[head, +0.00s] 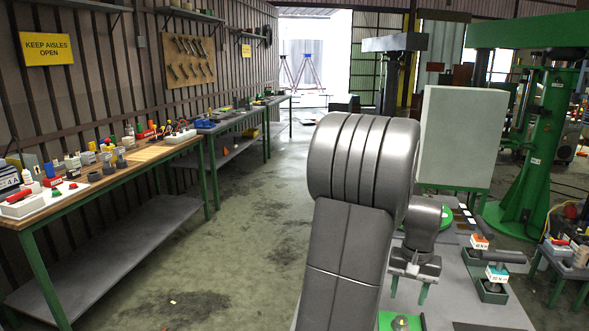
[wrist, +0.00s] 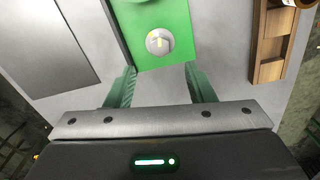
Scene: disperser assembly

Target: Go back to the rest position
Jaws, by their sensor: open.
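My gripper (head: 408,290) hangs over the grey work table (head: 487,313) in the head view, below my large grey arm, which hides part of the table. Its two green fingers point down, apart, with nothing between them. In the wrist view my gripper (wrist: 162,86) is also open and empty. Ahead of the fingers lies a green plate (wrist: 150,18) with a round grey knob (wrist: 160,41). The knob is beyond the fingertips and not gripped. A green plate with a round piece (head: 400,322) also shows at the bottom of the head view.
An orange-and-white block (head: 480,241) and a teal-and-white block (head: 497,272) sit in holders at right. A wooden tray (wrist: 271,42) is right in the wrist view. A green machine (head: 535,150) stands behind. A cluttered workbench (head: 130,165) lines the left; the aisle floor is clear.

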